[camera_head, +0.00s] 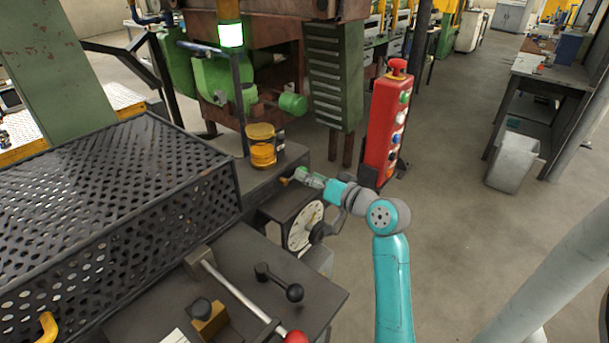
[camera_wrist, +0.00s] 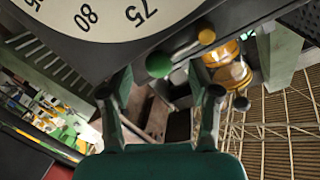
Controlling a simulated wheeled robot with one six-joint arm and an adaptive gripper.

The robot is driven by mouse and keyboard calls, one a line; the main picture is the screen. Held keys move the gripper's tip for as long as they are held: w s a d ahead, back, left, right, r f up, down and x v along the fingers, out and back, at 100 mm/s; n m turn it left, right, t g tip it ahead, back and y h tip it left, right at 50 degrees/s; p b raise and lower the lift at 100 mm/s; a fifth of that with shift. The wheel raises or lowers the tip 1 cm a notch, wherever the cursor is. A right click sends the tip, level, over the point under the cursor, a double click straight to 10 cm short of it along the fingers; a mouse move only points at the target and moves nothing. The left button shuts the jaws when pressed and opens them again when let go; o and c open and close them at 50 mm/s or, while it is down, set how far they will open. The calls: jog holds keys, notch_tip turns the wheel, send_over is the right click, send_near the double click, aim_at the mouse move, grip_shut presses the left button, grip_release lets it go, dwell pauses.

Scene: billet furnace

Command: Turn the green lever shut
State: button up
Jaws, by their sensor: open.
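My gripper (camera_wrist: 160,92) is open and empty. Its two fingers stand left and right of the green knob in the picture; I see no contact, and the depth between them is hard to tell. In the head view my gripper (camera_head: 299,174) is beside the machine's corner, above the dial, with a small yellow knob (camera_head: 284,182) at its tip. The green knob cannot be made out there.
The white dial (camera_head: 303,226) is below my arm. A yellow cylindrical lamp (camera_head: 262,147) stands on the ledge close by. A red control box (camera_head: 386,125) stands right of my gripper. A black-knobbed lever (camera_head: 280,283) is in front.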

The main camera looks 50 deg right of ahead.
jog(key=s+a+r, duration=0.1)
jog(key=s, duration=0.8)
jog(key=shift+s, duration=0.2)
